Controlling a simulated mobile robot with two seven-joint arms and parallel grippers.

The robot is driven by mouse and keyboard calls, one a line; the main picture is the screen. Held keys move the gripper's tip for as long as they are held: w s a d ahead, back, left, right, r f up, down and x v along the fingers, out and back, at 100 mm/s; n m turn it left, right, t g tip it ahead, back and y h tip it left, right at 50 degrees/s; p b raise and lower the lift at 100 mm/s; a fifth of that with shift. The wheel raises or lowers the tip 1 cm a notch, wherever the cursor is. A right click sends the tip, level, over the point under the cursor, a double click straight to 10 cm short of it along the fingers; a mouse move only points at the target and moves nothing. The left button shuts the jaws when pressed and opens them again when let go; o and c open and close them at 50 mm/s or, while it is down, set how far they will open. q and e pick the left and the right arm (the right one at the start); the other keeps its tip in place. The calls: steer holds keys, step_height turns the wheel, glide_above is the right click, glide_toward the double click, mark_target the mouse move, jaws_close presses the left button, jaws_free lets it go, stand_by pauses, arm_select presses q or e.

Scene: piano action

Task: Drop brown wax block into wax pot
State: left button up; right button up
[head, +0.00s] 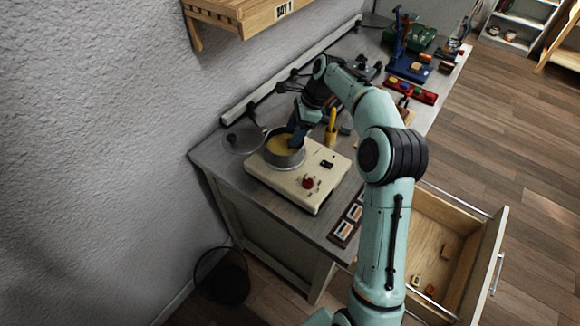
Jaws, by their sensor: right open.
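The wax pot (270,160) is a grey pot with yellow wax in it, standing on a cream hot plate (325,180) at the left end of the bench. My right gripper (294,142) points down at the pot's right side, its tips over or just inside the rim. It is open, and I see nothing held between its fingers. I cannot make out a brown wax block in the pot or at the gripper. A small brown block (445,251) lies in the open drawer; I cannot tell if it is wax. My left gripper is not in view.
The open drawer (470,270) holds a few small blocks. A round lid (243,138) lies left of the pot. A yellow-handled tool (331,127) stands behind the hot plate. A dark bin (222,277) is on the floor. Tools and trays crowd the far bench.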

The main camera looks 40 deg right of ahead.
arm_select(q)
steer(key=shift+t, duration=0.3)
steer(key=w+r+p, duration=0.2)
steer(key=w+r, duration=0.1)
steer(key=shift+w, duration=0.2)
arm_select(e)
steer(key=v, duration=1.2)
steer(key=shift+r, duration=0.35)
